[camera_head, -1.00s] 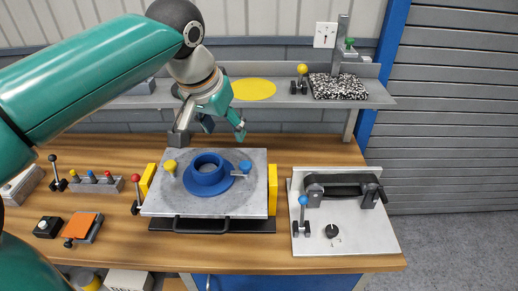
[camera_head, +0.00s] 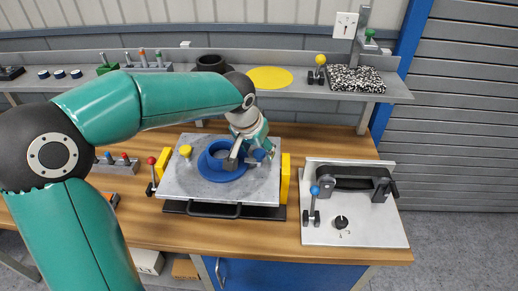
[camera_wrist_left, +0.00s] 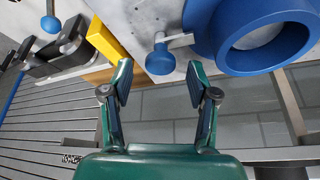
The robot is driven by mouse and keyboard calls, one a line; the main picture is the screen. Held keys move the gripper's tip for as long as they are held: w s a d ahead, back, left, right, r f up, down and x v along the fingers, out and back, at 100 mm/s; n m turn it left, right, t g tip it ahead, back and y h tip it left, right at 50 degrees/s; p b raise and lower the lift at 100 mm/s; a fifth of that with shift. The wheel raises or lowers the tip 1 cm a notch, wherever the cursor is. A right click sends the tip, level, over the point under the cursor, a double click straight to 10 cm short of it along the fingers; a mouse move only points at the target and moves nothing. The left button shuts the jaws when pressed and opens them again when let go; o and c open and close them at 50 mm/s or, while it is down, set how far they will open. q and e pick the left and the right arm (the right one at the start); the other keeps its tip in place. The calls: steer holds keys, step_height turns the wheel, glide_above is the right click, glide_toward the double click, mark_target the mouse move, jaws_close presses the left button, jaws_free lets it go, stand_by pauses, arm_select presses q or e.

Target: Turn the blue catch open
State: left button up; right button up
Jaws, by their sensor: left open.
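The blue catch (camera_head: 259,155) sits at the right of the blue ring (camera_head: 213,176) on the grey pallet plate (camera_head: 183,194). In the head view my gripper partly hides it. In the left wrist view the blue catch (camera_wrist_left: 159,61) is a round knob with a thin pale bar pointing to the blue ring (camera_wrist_left: 230,62). My left gripper (camera_head: 250,154) is over the plate's back right. In the left wrist view its open fingers (camera_wrist_left: 159,76) are spread to either side of the catch, and nothing is held. Whether they touch it cannot be told. My right gripper is out of view.
A yellow knob (camera_head: 185,151) stands at the plate's back left. A yellow block (camera_head: 285,178) flanks the plate's right side. A metal plate (camera_head: 350,238) with a blue-topped lever (camera_head: 315,191) and black handle (camera_head: 346,171) stands at right. Behind runs a shelf (camera_head: 300,95).

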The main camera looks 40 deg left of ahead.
arm_select(q)
steer(key=shift+w+f, duration=0.25)
steer(key=shift+f, duration=0.3)
